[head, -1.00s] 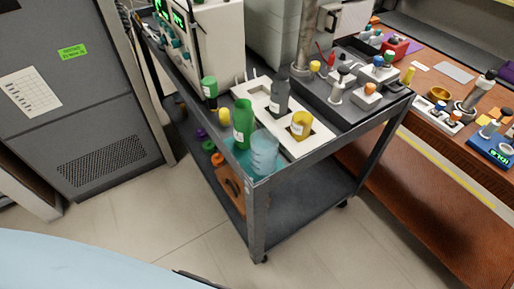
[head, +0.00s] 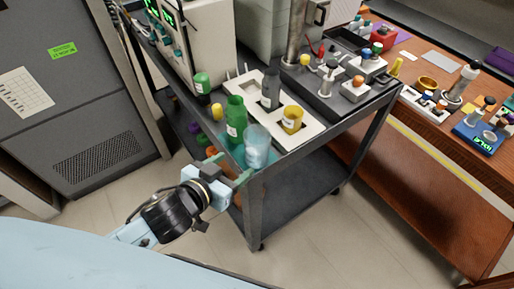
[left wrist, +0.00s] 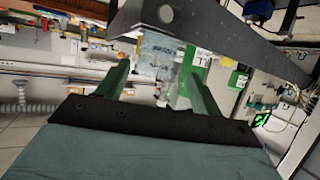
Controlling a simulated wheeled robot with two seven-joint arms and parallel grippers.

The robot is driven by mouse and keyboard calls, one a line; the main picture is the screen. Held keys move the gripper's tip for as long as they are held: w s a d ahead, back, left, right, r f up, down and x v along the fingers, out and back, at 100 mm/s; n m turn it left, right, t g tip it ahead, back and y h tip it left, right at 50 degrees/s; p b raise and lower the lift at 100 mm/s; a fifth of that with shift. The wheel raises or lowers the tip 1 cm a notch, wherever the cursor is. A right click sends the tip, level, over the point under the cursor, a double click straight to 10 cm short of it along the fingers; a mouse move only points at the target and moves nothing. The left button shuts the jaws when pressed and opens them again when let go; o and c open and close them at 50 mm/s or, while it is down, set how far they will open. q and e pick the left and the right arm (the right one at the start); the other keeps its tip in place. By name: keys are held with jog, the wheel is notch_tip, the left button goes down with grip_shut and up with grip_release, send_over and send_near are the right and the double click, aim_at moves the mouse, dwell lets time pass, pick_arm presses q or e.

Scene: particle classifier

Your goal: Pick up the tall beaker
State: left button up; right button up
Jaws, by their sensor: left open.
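A clear bluish beaker (head: 257,147) stands upright at the near corner of the cart top. A tall green container (head: 236,119) with a white label stands just behind and left of it. I cannot tell for certain which one is called the tall beaker. My left gripper (head: 230,168) is open and empty, just outside the cart corner, below and left of the clear beaker and apart from it. In the left wrist view the clear beaker (left wrist: 157,55) shows beyond and between the two open green fingers, with the green container (left wrist: 190,72) beside it. My right gripper is not in view.
A white rack (head: 309,128) holds a grey bottle (head: 270,88) and a yellow cup (head: 292,119). A green-capped bottle (head: 203,84) stands behind. The dark cart rim (head: 300,150) lies close to my gripper. The floor in front is clear.

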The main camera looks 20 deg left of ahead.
aim_at(250, 153)
pick_arm(q)
jog(key=x, duration=0.6)
jog(key=shift+f+b, duration=0.1)
jog(key=shift+b, duration=0.25)
jog(key=shift+x, duration=0.8)
jog(key=b+x, duration=0.1)
jog(key=x, duration=0.3)
jog(key=shift+w+d+f, duration=0.1)
jog(key=shift+w+f, duration=0.2)
jog(key=shift+f, duration=0.05)
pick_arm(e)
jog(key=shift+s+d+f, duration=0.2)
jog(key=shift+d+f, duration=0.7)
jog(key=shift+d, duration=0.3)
pick_arm(q)
jog(key=shift+c, duration=0.5)
jog(key=c, duration=0.7)
jog(key=shift+c, duration=0.3)
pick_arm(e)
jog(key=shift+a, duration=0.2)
pick_arm(q)
jog(key=shift+r, duration=0.2)
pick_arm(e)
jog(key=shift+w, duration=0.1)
